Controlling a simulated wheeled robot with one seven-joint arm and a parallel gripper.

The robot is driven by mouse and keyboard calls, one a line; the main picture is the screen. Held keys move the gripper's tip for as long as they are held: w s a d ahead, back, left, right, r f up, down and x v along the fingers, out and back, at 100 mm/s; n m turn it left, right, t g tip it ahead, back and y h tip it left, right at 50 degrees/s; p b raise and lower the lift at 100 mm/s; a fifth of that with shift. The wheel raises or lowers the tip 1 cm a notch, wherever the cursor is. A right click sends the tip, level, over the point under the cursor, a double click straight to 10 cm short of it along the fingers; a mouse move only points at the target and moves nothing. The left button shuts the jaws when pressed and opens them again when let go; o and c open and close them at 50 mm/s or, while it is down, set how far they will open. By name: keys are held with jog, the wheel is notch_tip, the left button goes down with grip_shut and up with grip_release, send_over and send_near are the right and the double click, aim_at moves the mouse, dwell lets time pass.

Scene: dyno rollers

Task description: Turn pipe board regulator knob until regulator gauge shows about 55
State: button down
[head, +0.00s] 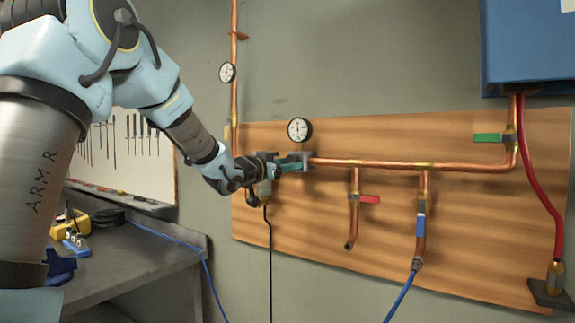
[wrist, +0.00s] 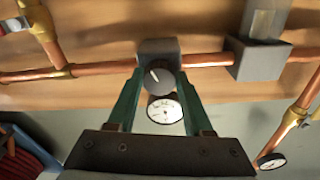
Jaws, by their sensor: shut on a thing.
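The regulator is a grey block (wrist: 158,50) on the copper pipe of the wooden pipe board (head: 330,205). Its dark round knob (wrist: 159,81) with a pale pointer mark faces the wrist camera; the mark leans up and left in that view. My gripper (head: 299,164) has its two green fingers shut on the knob, one on each side. The regulator gauge (head: 299,130) is a white dial just above the regulator in the head view; it also shows between my fingers in the wrist view (wrist: 165,110). Its needle is too small to read surely.
Another gauge (head: 227,73) sits on the vertical pipe at the left. Green (head: 488,138), red (head: 370,199) and blue (head: 421,226) valve handles are to the right. A workbench (head: 130,262) with tools stands at lower left. A blue box (head: 530,45) hangs at upper right.

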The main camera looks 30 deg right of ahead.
jog(key=shift+c, duration=1.5)
grip_release()
jog(key=b+v, duration=0.3)
jog(key=v, duration=0.7)
jog(key=shift+s+a, duration=0.15)
jog(key=shift+a, duration=0.2)
